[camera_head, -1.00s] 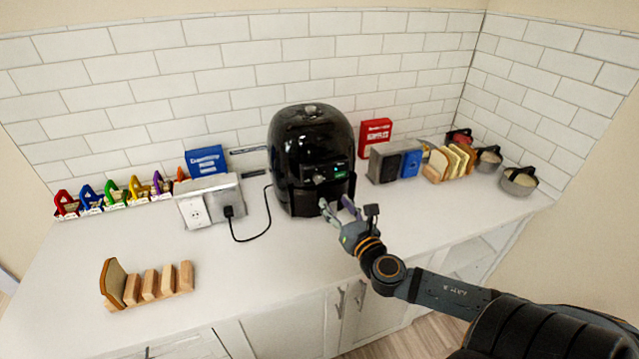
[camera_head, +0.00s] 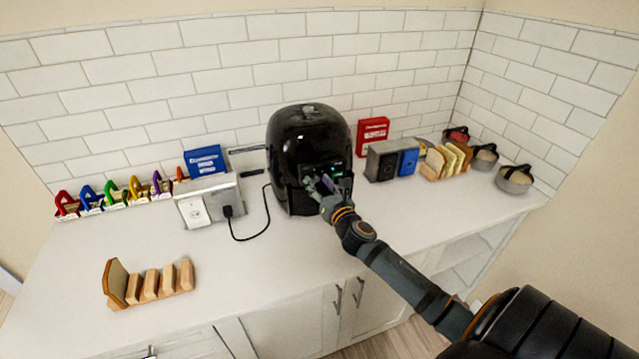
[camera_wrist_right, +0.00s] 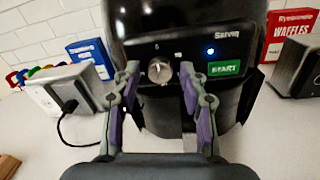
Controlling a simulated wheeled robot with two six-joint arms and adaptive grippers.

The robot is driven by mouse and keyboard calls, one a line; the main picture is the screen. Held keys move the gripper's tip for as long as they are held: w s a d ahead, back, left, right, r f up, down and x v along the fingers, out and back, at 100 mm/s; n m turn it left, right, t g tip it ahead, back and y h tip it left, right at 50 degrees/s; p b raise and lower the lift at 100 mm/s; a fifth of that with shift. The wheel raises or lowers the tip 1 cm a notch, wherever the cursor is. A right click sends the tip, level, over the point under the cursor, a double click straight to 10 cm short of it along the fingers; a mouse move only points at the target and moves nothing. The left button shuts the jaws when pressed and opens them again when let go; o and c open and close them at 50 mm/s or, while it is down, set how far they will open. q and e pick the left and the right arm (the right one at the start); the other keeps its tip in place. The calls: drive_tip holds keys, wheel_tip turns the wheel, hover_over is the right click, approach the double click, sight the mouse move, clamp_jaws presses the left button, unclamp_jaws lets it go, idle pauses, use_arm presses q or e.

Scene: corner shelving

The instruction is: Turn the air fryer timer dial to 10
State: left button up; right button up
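The black air fryer (camera_head: 308,135) stands on the counter against the tiled wall. In the right wrist view its front panel (camera_wrist_right: 205,52) carries a round silver timer dial (camera_wrist_right: 159,70), a blue light (camera_wrist_right: 211,50) and a green START button (camera_wrist_right: 224,68). My right gripper (camera_head: 318,183) is at the front of the fryer. In the right wrist view its open fingers (camera_wrist_right: 157,82) stand on either side of the dial, with a gap to each side. I cannot tell the dial's setting. The dial is hidden by the gripper in the head view. My left gripper is not in view.
A power outlet box (camera_head: 193,211) with a black cord stands left of the fryer. A bread rack (camera_head: 150,287) sits at front left. The middle counter is clear.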

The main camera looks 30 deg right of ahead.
clamp_jaws()
drive_tip(key=shift+m, duration=0.3)
drive_tip(key=m+b, duration=0.3)
drive_tip(key=m, duration=0.2)
drive_tip(key=shift+f, duration=0.15)
drive_tip(key=m+b, duration=0.1)
drive_tip(key=m, duration=0.2)
drive_tip(key=shift+m+b, duration=0.3)
drive_tip(key=shift+b, duration=0.05)
drive_tip(key=shift+m+h+b, duration=0.3)
drive_tip(key=shift+m+b, duration=0.25)
drive_tip(key=shift+m, duration=1.05)
